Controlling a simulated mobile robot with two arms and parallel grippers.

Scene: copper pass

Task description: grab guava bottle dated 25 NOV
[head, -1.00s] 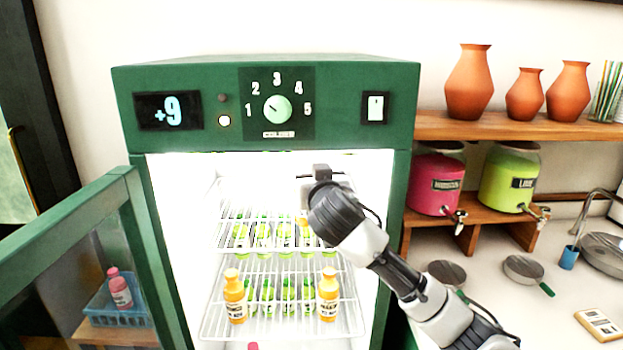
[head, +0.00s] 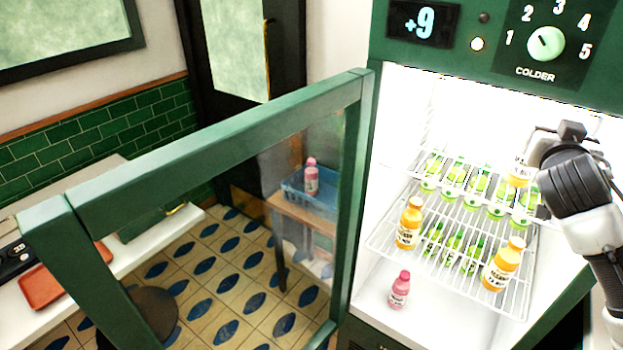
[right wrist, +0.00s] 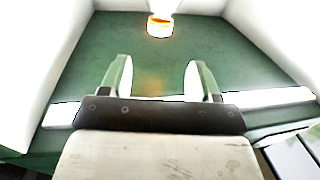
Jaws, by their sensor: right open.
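In the head view a pink bottle (head: 399,290) stands upright on the fridge floor. Another pink bottle (head: 311,178) stands in a blue crate (head: 324,200), seen through the open glass door. Orange bottles stand on the wire shelf, one at left (head: 409,224) and one at right (head: 503,264). I cannot read dates or flavours on any label. My right gripper (head: 548,145) is inside the fridge, high at the right, near an orange-and-white bottle (head: 520,172). In the right wrist view its jaws (right wrist: 157,76) are open and empty, with an orange-capped object (right wrist: 160,26) beyond them. My left gripper is out of view.
The green fridge door (head: 220,150) stands open to the left. Several green bottles (head: 454,178) stand in rows on the wire shelves (head: 385,240). The crate rests on a wooden table (head: 300,213). A white counter with a red tray (head: 66,275) lies at far left.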

